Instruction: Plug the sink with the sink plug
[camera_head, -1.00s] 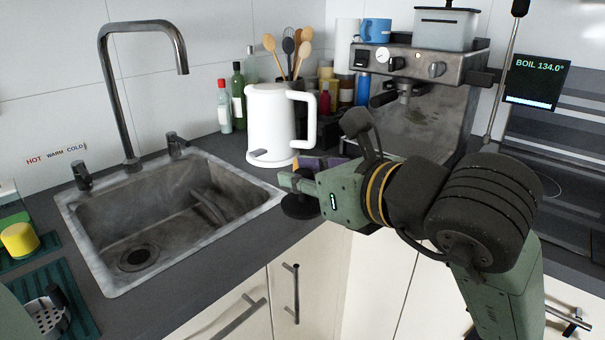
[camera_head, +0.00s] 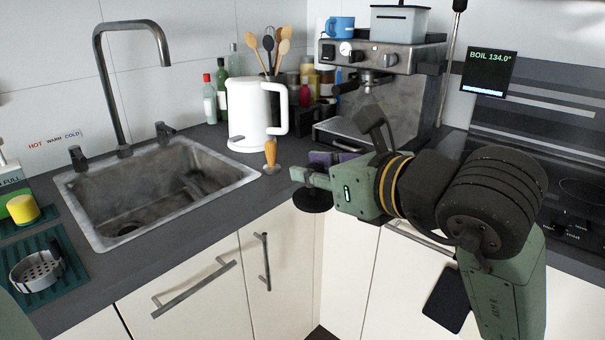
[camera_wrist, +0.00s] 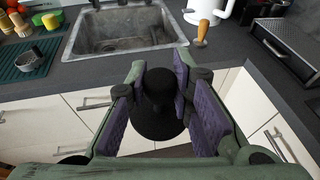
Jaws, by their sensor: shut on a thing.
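The sink (camera_head: 106,238) is a grey metal basin set in the dark counter at the left, and its drain lies at the basin's lower front, partly hidden by the rim. My gripper (camera_head: 306,186) is to the right of the sink, just off the counter's front edge. It is shut on the black sink plug (camera_head: 313,203), whose round disc hangs below the fingers. In the wrist view the plug (camera_wrist: 155,124) sits between the purple finger pads (camera_wrist: 160,95), with the sink (camera_wrist: 160,44) beyond it.
A tall faucet (camera_head: 112,85) stands behind the sink. A white kettle (camera_head: 250,112) and a wooden-handled tool (camera_head: 270,154) stand right of the sink. A coffee machine (camera_head: 400,95) is behind my arm. A strainer cup (camera_head: 36,270) is on a green mat at the left.

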